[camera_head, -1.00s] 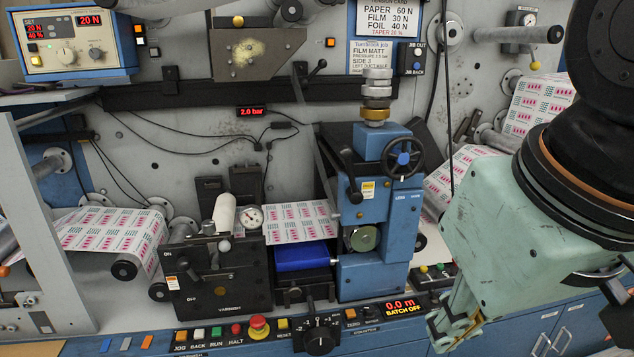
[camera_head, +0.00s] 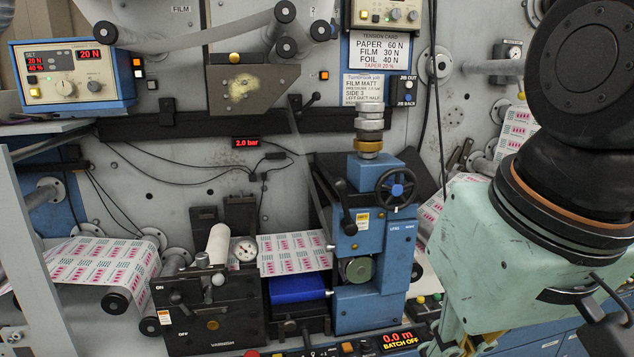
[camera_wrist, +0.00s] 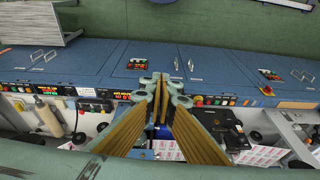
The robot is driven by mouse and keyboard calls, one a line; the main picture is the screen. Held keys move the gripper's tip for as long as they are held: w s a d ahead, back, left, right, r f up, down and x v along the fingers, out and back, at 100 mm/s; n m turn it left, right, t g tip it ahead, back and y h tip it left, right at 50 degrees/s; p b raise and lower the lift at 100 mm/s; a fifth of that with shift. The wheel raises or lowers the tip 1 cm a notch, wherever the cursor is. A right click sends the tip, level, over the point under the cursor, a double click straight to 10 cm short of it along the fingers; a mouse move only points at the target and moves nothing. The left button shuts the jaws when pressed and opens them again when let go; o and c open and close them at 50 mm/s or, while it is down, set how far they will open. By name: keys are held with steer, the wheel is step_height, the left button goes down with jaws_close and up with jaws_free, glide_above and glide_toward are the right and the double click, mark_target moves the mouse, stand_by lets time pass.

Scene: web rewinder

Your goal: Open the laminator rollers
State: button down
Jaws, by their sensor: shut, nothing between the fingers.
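A blue machine unit (camera_head: 375,220), which looks like the laminator, stands at centre right in the head view. It has a black handwheel (camera_head: 397,188), a black lever (camera_head: 346,208) hanging down its left front, and a greenish roller end (camera_head: 358,270) low in its front. A blue roller (camera_head: 296,290) lies to its left under the printed web (camera_head: 294,253). My gripper is shut and empty in the wrist view (camera_wrist: 160,80), apart from the lever. In the head view it is at the bottom edge, mostly cut off, right of the unit.
A black varnish unit (camera_head: 210,315) with levers and a gauge stands left of the blue unit. A red "2.0 bar" display (camera_head: 247,143) is on the wall. A "BATCH OFF" panel (camera_head: 399,341) runs below. Blue cabinets (camera_wrist: 90,70) show in the wrist view.

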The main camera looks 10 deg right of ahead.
steer(key=shift+w+a+r+m+g+y+p, duration=1.05)
steer(key=shift+w+r+m+g+y+p, duration=1.5)
steer(key=shift+w+m, duration=2.65)
steer(key=w+d+r+m+t+y+p, duration=0.3)
steer(key=w+d+m+y+p, duration=0.1)
steer(key=w+d, duration=0.5)
steer(key=w+d+r+m+t+y+p, duration=0.3)
steer(key=w+d, duration=0.6)
steer(key=w, duration=0.4)
steer(key=shift+w+r+m+y+p, duration=0.4)
steer(key=shift+r+m+y+p, duration=0.4)
steer(key=shift+m+y, duration=0.5)
steer(key=shift+a, duration=0.15)
glide_above(344, 206)
steer(key=d, duration=0.3)
steer(key=shift+s+d+f, duration=0.1)
steer(key=shift+s+f, duration=0.1)
steer(key=shift+f, duration=0.6)
steer(key=shift+s+d+f, duration=0.1)
steer(key=shift+s+f, duration=0.1)
steer(key=shift+f, duration=0.55)
steer(key=shift+a+r, duration=0.1)
